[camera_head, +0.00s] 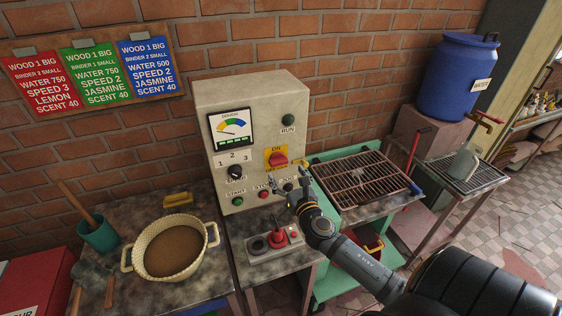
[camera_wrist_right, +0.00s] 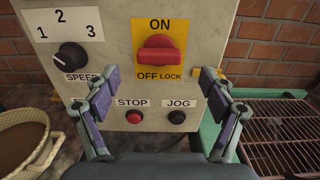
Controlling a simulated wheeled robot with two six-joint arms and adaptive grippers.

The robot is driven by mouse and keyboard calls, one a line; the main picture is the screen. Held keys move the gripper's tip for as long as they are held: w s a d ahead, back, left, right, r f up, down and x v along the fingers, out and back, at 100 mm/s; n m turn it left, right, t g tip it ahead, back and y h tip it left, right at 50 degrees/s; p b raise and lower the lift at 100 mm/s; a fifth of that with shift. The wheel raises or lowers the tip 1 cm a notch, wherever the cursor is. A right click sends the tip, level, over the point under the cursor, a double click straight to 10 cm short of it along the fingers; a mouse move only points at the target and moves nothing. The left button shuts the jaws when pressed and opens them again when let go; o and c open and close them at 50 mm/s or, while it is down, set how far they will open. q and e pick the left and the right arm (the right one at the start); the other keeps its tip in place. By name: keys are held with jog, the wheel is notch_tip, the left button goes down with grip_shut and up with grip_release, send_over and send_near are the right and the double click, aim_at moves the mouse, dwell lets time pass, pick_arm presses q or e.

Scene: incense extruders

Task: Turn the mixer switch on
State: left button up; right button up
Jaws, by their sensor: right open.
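The mixer's control box (camera_head: 257,115) is a beige cabinet on a metal table against the brick wall. Its switch is a red rotary knob (camera_head: 277,159) on a yellow plate marked ON above and OFF LOCK below. In the right wrist view the red knob (camera_wrist_right: 159,53) sits upper centre, its handle lying roughly horizontal. My right gripper (camera_head: 281,182) is in front of the box, just below the knob. In the right wrist view its open fingers (camera_wrist_right: 148,83) spread to either side below the knob, apart from it and empty. My left gripper is not in view.
STOP (camera_wrist_right: 134,116) and JOG (camera_wrist_right: 177,117) buttons lie below the switch, with the speed dial (camera_wrist_right: 71,56) to the left. A basin (camera_head: 172,250) is on the left and a wire rack (camera_head: 360,178) on the right.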

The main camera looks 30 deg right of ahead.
aim_at(280, 163)
jog(key=p+x, duration=0.1)
jog(key=x, duration=0.4)
jog(key=shift+r, duration=0.1)
jog(key=shift+w+d, duration=0.1)
jog(key=shift+w, duration=0.3)
jog(key=shift+c, duration=0.3)
jog(key=c, duration=1.1)
